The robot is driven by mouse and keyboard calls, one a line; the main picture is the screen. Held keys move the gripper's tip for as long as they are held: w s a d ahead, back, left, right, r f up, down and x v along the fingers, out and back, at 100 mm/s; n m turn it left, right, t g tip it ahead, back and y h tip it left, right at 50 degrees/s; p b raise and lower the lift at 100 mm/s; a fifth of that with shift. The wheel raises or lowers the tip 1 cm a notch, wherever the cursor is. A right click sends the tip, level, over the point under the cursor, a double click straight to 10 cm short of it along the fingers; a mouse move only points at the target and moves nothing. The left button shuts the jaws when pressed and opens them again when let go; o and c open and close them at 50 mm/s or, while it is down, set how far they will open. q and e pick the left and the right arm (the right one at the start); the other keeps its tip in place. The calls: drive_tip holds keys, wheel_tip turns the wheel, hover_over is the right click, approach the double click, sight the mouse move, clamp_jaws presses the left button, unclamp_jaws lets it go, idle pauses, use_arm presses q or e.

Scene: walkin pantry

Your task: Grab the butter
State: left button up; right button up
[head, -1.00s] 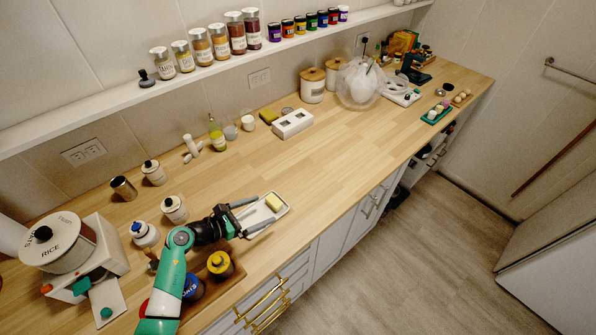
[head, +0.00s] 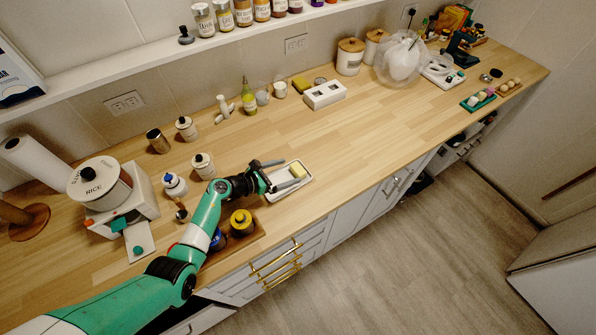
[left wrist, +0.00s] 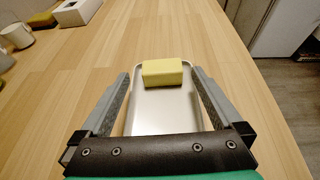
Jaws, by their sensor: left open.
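The butter (left wrist: 162,72) is a yellow block lying at the far end of a white-rimmed tray (left wrist: 160,115) in the left wrist view. In the head view the butter (head: 297,171) sits in the same tray (head: 303,185) near the counter's front edge. My left gripper (head: 281,174) reaches over the tray from the left. In the left wrist view my left gripper (left wrist: 160,80) is open, its fingers apart on either side of the tray, with the butter ahead between them. It holds nothing. My right gripper is not in view.
A wooden board (head: 252,232) with a yellow-lidded jar (head: 241,222) stands under and beside my left arm. Canisters (head: 204,165) stand behind the arm. A white box (head: 324,94) is at the wall. The counter right of the tray is clear.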

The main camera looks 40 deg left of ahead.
sight(297, 169)
use_arm(q)
drive_tip(key=b+x, duration=0.1)
drive_tip(key=x, duration=0.3)
drive_tip(key=shift+w+d+f+b, duration=0.1)
drive_tip(key=shift+w+d+b, duration=0.1)
drive_tip(key=shift+w+b, duration=0.1)
drive_tip(key=shift+s, duration=0.1)
drive_tip(key=c, duration=1.3)
wheel_tip(297, 169, up, 4)
drive_tip(key=shift+f+p, duration=0.1)
drive_tip(key=shift+p, duration=0.95)
drive_tip(key=s+d+r+p, duration=0.1)
drive_tip(key=s+d+r, duration=0.2)
drive_tip(key=s, duration=0.3)
drive_tip(key=s+d+r+p, duration=0.2)
drive_tip(key=s+d+r, duration=0.2)
drive_tip(key=s+r, duration=0.2)
